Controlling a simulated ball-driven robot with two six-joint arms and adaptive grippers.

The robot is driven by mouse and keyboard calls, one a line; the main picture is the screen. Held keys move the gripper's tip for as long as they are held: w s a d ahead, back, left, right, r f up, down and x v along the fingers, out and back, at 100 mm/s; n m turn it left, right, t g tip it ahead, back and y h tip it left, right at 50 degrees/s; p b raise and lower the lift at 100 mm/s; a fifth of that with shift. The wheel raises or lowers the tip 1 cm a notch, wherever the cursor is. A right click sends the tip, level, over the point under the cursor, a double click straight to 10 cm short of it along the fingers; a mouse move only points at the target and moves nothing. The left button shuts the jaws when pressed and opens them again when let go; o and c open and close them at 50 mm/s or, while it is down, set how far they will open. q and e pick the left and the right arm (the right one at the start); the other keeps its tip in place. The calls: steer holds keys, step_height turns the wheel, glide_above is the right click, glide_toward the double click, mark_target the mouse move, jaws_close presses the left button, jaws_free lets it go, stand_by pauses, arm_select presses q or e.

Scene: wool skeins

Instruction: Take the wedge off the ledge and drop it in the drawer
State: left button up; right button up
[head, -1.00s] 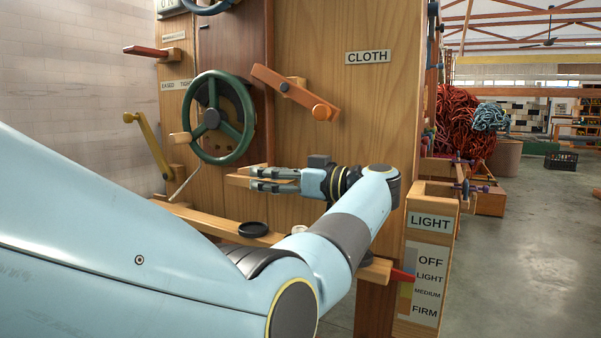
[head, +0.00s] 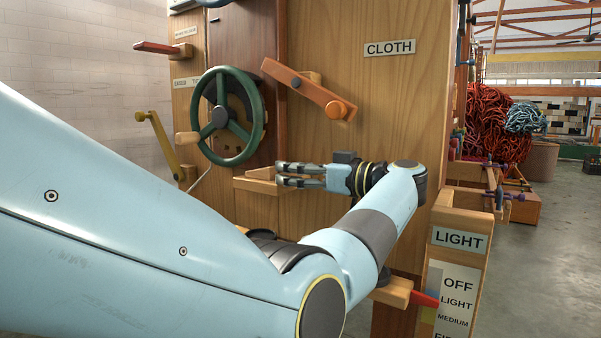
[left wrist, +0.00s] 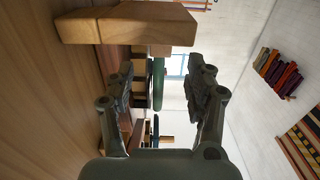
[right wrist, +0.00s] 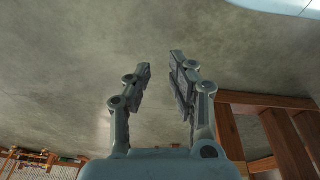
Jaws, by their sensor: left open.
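My left gripper (head: 281,174) is open at the front of the wooden panel, beside a small wooden box-like piece (head: 256,186) that juts from the panel. I cannot tell whether that piece is the drawer or a shelf. The left wrist view shows the fingers (left wrist: 160,65) wide apart with nothing between them. A pale wooden block (left wrist: 130,24) stands close beyond the left finger there. My right gripper (right wrist: 159,62) is open and empty above the grey floor, outside the head view. I cannot make out the wedge. Most of the lower ledge (head: 393,292) is hidden behind my left arm.
A green handwheel (head: 228,152), a yellow crank (head: 162,143) and a pivoted wooden bar (head: 308,90) stick out from the panel. A red pointer (head: 425,299) and the LIGHT post (head: 461,238) stand at the right. Open floor (head: 545,240) lies beyond.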

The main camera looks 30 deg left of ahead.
mark_target(274, 170)
arm_select(q)
steer(key=a, duration=0.2)
steer(key=a+b, duration=0.1)
steer(key=a, duration=0.2)
steer(key=a+b, duration=0.1)
steer(key=a, duration=0.2)
steer(key=shift+w+a+f, duration=0.2)
steer(key=shift+w+a, duration=0.05)
steer(key=shift+w, duration=0.05)
steer(key=shift+a+r+b, duration=0.15)
steer(key=shift+a+b, duration=0.2)
steer(key=shift+a, duration=0.4)
arm_select(e)
steer(key=shift+w+a+r+t, duration=0.25)
steer(key=shift+w+r+t, duration=0.15)
steer(key=shift+w, duration=0.1)
steer(key=shift+w+a+r+t, duration=0.25)
steer(key=shift+w+r+t, duration=0.15)
steer(key=shift+w, duration=0.1)
arm_select(q)
jaws_close()
arm_select(e)
steer(key=shift+f, duration=0.1)
